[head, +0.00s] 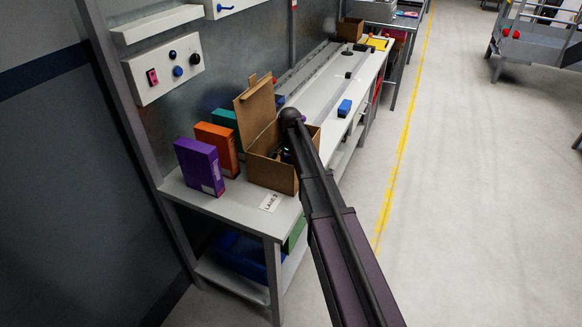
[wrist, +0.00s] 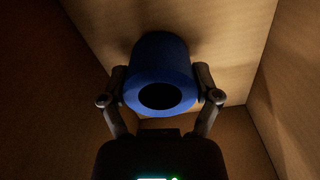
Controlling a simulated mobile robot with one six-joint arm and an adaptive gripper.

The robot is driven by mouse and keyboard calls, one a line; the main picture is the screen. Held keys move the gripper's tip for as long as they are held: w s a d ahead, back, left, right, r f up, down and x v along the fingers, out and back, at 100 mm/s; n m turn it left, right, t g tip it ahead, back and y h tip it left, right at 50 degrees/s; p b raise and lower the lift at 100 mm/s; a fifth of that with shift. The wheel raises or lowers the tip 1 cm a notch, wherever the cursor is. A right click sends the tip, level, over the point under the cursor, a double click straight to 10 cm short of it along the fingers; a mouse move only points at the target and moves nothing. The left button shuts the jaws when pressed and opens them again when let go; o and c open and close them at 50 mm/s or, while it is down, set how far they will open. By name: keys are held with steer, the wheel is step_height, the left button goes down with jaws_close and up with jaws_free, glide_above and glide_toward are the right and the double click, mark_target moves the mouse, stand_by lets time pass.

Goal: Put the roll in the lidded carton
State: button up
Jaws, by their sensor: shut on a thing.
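The lidded carton (head: 269,173) is a brown cardboard box on the near end of the bench, with its lid (head: 257,108) standing open at the left. My gripper is down inside the carton; in the head view my arm and the carton walls hide most of it. In the wrist view my gripper (wrist: 160,95) is shut on the blue roll (wrist: 160,60), with one finger on each side. The roll's dark round hole faces the camera. Brown carton walls (wrist: 285,85) surround it. I cannot tell whether the roll touches the carton floor.
A purple box file (head: 200,167), an orange one (head: 217,147) and a green one (head: 224,120) stand left of the carton. A label card (head: 270,202) lies in front.

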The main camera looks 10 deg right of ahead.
steer(key=shift+f, duration=0.15)
steer(key=shift+f, duration=0.1)
steer(key=o, duration=1.1)
step_height(320, 180, up, 12)
steer(key=p, duration=1.2)
steer(key=shift+r, duration=0.2)
steer(key=shift+s, duration=0.1)
steer(key=s+n, duration=0.3)
steer(key=s, duration=0.6)
steer(key=s+n, duration=0.3)
steer(key=s, duration=0.6)
steer(key=s+n, duration=0.3)
steer(key=s, duration=0.7)
steer(key=shift+s+a, duration=0.1)
